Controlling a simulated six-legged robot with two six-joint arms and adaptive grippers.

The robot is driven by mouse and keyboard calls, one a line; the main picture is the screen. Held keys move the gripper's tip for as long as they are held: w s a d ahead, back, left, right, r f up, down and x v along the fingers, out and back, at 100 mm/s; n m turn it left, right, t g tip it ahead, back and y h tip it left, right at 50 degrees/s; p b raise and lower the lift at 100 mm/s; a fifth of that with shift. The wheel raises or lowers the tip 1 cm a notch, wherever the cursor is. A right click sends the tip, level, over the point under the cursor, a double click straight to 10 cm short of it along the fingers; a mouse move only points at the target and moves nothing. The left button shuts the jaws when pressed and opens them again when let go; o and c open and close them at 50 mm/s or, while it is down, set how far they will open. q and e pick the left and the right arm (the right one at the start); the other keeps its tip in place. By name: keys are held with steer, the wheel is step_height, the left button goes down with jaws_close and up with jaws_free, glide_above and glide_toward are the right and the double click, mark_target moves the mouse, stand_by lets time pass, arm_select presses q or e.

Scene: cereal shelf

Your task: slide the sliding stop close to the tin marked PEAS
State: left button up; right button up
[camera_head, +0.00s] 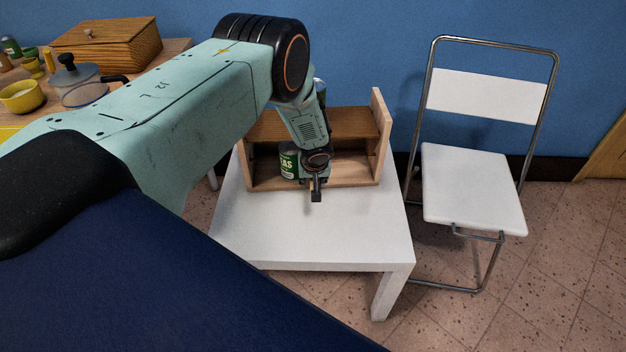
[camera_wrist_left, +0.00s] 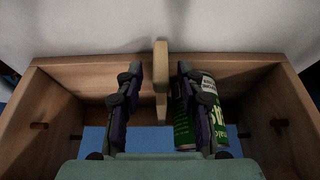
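The tin marked PEAS (camera_head: 288,164) stands upright in the left part of the wooden shelf, its green label partly covered by my gripper. In the left wrist view the green tin (camera_wrist_left: 183,125) is at the right, partly behind a finger. The sliding stop (camera_wrist_left: 160,82) is a narrow upright wooden piece in the middle of the left wrist view. My left gripper (camera_head: 316,194) is at the shelf front. Its fingers (camera_wrist_left: 160,70) are open on both sides of the stop, with visible gaps. The stop cannot be made out in the head view. My right gripper is not in view.
The wooden shelf (camera_head: 382,135) stands on a white table (camera_head: 320,235) whose front is clear. A white folding chair (camera_head: 472,190) stands to the right. At the left, another table holds a wooden box (camera_head: 107,46), a glass pot (camera_head: 80,85) and a yellow bowl (camera_head: 21,97).

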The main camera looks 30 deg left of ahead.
arm_select(q)
steer(key=v, duration=1.2)
stand_by(0.5)
steer(key=s+d+f+m+h, duration=0.3)
steer(key=s+d+m, duration=0.1)
steer(key=s+d, duration=0.25)
steer(key=s+d+f+m+h, duration=0.2)
steer(key=s+d+m, duration=0.1)
steer(key=s+d, duration=0.35)
steer(key=s+a+f+g+y+p, duration=0.1)
steer(key=s+a+g+y+p, duration=0.1)
steer(key=s, duration=2.2)
steer(key=shift+g, duration=0.8)
